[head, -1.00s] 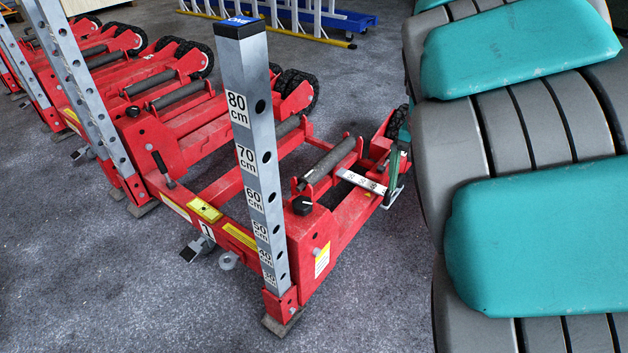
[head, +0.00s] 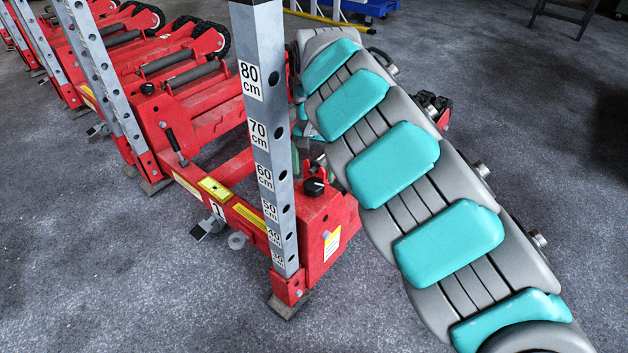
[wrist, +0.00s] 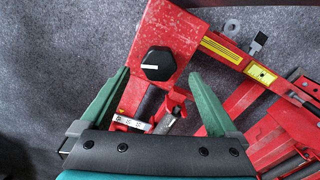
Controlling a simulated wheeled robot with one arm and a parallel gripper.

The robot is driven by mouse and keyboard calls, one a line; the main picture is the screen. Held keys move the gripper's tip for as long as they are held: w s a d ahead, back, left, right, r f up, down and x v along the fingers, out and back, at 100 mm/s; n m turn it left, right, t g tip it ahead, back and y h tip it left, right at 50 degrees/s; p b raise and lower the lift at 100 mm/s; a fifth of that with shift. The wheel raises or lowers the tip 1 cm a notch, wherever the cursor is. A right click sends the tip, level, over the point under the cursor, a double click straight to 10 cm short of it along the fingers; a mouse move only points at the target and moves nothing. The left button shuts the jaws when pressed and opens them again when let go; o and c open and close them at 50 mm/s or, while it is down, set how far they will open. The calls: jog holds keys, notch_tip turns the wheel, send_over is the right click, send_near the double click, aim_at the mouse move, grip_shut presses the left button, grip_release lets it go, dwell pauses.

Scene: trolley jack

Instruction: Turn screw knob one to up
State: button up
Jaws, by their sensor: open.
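The black screw knob (head: 314,187) sits on top of the red trolley jack's (head: 338,212) near end, behind the grey height post. In the wrist view the knob (wrist: 158,63) is hexagonal, with a white mark toward its left side. My gripper (wrist: 160,73) is open and empty. Its two green fingers are spread to the left and right of the knob, which appears between and slightly beyond the tips. I see no contact. In the head view the fingers are mostly hidden behind the post and my arm.
The upright post (head: 265,120) with cm labels stands close beside the knob. A yellow plate (head: 214,189) and a "1" label mark the jack's crossbar. More red jacks stand in a row at the left.

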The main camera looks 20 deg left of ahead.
aim_at(314, 183)
jog(key=shift+d+f, duration=0.1)
jog(key=shift+f, duration=1.95)
jog(key=shift+c, duration=0.2)
jog(key=c, duration=1.3)
